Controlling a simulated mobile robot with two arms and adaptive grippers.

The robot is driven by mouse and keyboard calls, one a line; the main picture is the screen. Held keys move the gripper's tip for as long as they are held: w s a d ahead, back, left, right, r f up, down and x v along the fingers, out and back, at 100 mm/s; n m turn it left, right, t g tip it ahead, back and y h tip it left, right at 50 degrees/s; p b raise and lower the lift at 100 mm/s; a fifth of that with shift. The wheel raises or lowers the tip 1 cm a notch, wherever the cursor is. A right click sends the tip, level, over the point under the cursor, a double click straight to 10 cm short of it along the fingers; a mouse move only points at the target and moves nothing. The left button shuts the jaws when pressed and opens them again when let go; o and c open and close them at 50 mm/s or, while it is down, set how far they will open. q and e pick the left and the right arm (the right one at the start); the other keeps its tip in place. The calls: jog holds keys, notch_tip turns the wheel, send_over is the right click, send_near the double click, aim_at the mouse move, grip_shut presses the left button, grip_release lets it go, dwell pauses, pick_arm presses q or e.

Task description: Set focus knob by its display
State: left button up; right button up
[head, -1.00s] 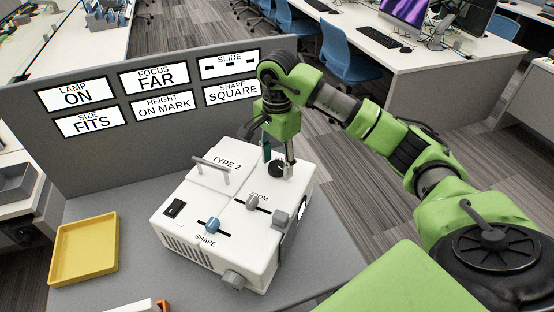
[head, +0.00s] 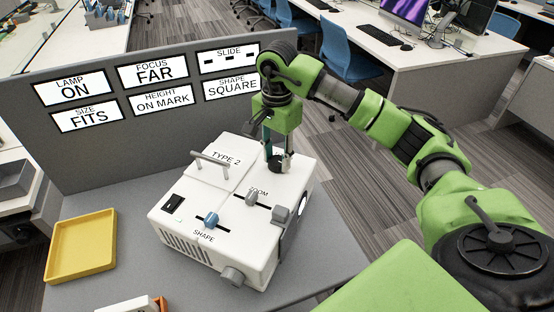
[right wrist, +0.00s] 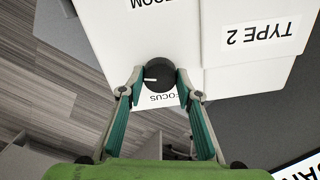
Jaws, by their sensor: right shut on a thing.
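The focus knob (right wrist: 159,76) is a round black dial with a white mark, on top of the white projector-like device (head: 196,245). In the right wrist view its white mark points left, and a label reading FOCUS lies beside it. My right gripper (right wrist: 155,82) is shut on the knob, one finger on each side. In the head view the right gripper (head: 277,160) comes down on the knob (head: 281,163) from above and partly hides it. The focus display (head: 153,71) on the grey panel reads FAR. My left gripper is not in view.
Other displays read LAMP ON, SIZE FITS, HEIGHT ON MARK and SHAPE SQUARE; the slide display (head: 229,58) shows dashes. The device also carries a handle (head: 211,160), a zoom slider (head: 252,198) and a blue shape slider (head: 211,219). A yellow tray (head: 82,247) sits at left.

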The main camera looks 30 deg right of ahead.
aim_at(277, 160)
jog(key=n+b, duration=0.2)
jog(key=shift+f+n, duration=0.15)
jog(key=shift+n, duration=0.25)
jog(key=shift+n+b, duration=0.45)
jog(key=shift+n, duration=0.35)
jog(key=o, duration=1.1)
jog(key=shift+r, duration=0.25)
notch_tip(277, 160, up, 12)
jog(key=shift+f, duration=0.15)
